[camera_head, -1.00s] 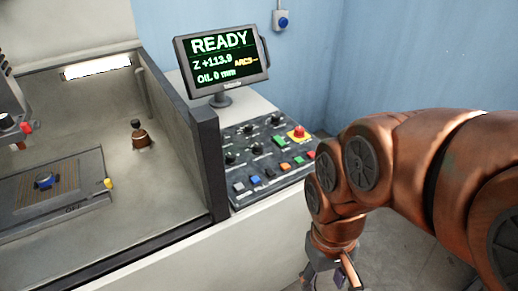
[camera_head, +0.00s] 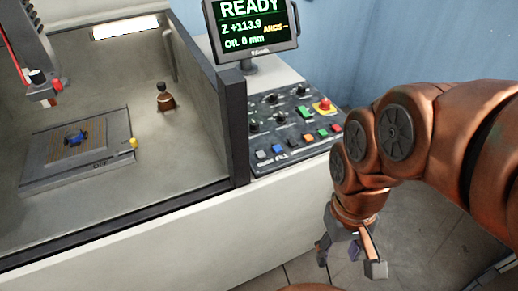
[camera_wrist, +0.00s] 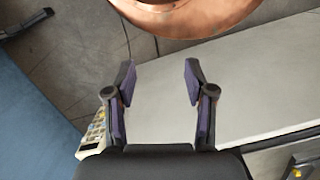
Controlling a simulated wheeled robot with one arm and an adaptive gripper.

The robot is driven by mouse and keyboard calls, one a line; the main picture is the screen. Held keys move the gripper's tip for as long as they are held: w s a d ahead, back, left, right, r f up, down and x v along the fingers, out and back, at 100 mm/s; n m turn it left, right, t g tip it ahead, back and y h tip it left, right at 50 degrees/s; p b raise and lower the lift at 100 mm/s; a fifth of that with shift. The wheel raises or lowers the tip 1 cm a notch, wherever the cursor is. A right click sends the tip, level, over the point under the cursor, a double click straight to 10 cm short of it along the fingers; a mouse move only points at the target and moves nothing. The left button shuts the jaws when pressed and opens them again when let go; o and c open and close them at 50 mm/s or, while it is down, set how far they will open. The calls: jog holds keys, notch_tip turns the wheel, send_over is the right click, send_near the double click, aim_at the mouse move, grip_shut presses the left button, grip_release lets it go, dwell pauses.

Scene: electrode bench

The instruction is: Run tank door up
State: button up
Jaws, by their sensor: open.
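The tank (camera_head: 200,120) is on the left, its inside exposed above a dark front edge (camera_head: 100,224). No raised door panel shows across the front, and I cannot make out a separate door. The control panel (camera_head: 262,138) right of the tank carries dark knobs, several coloured buttons (camera_head: 293,144) and a red stop button on yellow (camera_head: 323,105). The button labels are too small to read. My gripper (camera_head: 348,258) is open and empty, pointing down in front of the machine, below and right of the panel. In the wrist view its two fingers (camera_wrist: 160,82) stand apart with nothing between them.
A monitor (camera_head: 252,28) reading READY stands behind the panel. In the tank are a plate with a blue part (camera_head: 76,137), a brown-based fitting (camera_head: 164,97) and the machine head (camera_head: 42,90). Floor (camera_head: 300,268) is free around my gripper.

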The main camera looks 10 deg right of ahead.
grip_shut()
dwell(1.4)
